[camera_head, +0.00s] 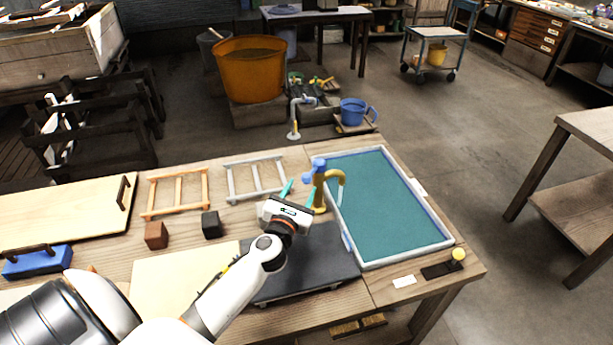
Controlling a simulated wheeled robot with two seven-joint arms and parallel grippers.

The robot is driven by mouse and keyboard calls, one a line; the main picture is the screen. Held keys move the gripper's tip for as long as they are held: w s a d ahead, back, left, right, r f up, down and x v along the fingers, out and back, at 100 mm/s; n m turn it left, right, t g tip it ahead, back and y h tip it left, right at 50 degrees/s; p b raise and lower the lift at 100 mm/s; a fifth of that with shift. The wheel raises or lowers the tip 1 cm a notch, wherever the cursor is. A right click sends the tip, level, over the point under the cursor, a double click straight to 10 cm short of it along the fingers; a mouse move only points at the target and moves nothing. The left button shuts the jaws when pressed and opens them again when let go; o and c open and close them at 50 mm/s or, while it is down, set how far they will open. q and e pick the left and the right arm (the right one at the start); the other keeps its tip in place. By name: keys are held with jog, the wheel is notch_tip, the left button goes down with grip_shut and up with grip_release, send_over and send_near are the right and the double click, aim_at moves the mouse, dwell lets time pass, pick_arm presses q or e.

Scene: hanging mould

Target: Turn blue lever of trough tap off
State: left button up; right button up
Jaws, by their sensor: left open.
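The trough tap (341,181) is brass-yellow with a curved spout. It stands at the left edge of the trough (447,242), a shallow pale-rimmed basin of teal water. The blue lever (318,165) sits on top of the tap. My left gripper (299,193) is open and empty, with its teal fingertips pointing away from me. It is just left of the tap and a little lower in the picture than the lever. The right fingertip overlaps the tap body in the picture; I cannot tell whether they touch. My right gripper is out of view.
An orange frame (177,193), a grey frame (256,181), a brown block (156,235) and a black block (211,225) lie to the left.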

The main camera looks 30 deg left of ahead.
aim_at(305, 183)
pick_arm(q)
jog(key=x, duration=0.5)
jog(key=shift+w, duration=0.15)
jog(key=c, duration=0.6)
grip_shut()
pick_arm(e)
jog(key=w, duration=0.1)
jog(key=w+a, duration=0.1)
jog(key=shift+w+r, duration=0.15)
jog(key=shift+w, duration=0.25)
